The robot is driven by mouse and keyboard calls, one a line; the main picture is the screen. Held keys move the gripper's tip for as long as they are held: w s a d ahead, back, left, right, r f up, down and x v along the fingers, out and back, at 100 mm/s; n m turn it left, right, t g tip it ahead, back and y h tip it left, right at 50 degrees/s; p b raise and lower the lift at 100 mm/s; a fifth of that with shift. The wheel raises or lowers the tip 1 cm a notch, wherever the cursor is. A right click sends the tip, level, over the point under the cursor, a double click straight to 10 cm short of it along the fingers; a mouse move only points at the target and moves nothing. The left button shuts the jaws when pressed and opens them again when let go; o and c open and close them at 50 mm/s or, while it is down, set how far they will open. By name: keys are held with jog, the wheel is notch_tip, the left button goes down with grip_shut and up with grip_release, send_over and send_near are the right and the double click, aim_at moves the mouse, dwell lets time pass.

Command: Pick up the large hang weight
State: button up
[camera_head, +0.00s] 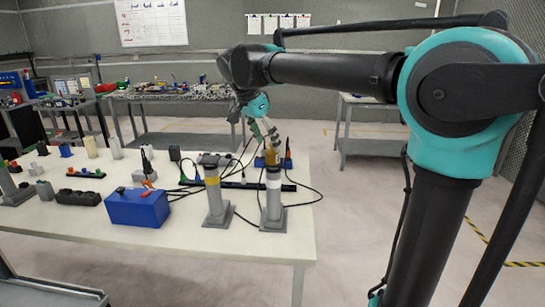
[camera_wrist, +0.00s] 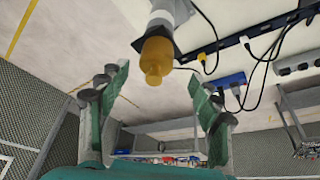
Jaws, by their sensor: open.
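The large hang weight seems to be the brass-coloured piece (camera_head: 270,158) on top of the right grey post (camera_head: 272,205) near the table's front right corner. In the wrist view the brass weight (camera_wrist: 157,58) shows a narrower knob at its end, pointing toward the gripper. My gripper (camera_head: 262,128) is above the weight in the head view. In the wrist view my gripper (camera_wrist: 162,97) has its two green fingers spread wide, with nothing between them. The weight lies a little beyond the fingertips, roughly centred between them. I cannot tell the exact gap.
A second grey post (camera_head: 216,198) with a yellow band stands close to the left. A blue box (camera_head: 137,208) and a black power strip (camera_head: 240,185) with cables are nearby on the white table (camera_head: 180,240). Several small parts crowd the table's left side.

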aim_at(273, 151)
jog(key=x, duration=0.5)
jog(key=shift+s+d, duration=0.15)
jog(key=shift+d, duration=0.1)
jog(key=shift+c, duration=0.2)
jog(key=shift+r, duration=0.1)
grip_shut()
